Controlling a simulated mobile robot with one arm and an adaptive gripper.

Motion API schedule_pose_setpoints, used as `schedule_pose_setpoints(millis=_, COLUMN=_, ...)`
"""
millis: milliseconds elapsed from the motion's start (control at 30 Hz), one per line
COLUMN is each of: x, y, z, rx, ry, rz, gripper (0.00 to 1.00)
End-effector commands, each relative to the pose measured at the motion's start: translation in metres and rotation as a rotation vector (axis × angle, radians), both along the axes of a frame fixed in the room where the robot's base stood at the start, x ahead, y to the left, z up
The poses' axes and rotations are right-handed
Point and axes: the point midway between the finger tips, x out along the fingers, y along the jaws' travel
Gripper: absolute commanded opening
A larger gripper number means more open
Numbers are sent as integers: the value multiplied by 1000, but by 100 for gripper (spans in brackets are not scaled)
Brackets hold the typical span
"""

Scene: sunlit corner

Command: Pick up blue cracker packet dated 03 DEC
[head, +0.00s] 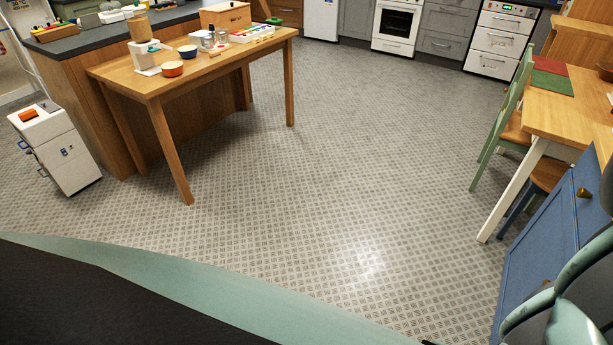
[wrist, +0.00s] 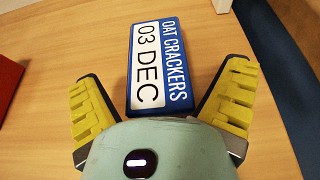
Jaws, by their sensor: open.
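The blue cracker packet (wrist: 157,65) lies flat on a wooden surface in the wrist view. My gripper (wrist: 162,97) is open, with a yellow ridged finger on each side of the packet's near part. In the head view I cannot make out the packet, and the gripper's fingers do not show.
In the wrist view a red object (wrist: 8,82) lies at the left edge, and a blue edge (wrist: 270,40) runs along the right. The head view shows a wooden table (head: 125,79) with bowls, a table with chairs (head: 583,112) at right, and clear floor (head: 330,170) between.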

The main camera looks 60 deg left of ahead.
Motion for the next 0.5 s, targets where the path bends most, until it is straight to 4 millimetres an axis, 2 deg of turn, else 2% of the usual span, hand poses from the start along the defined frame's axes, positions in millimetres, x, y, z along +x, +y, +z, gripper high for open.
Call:
schedule_pose_setpoints(millis=300, x=0, y=0, z=-1, rx=-1, ry=0, rz=0, gripper=96)
schedule_pose_setpoints(millis=500, x=0, y=0, z=-1, rx=-1, ry=-1, rz=1, gripper=75)
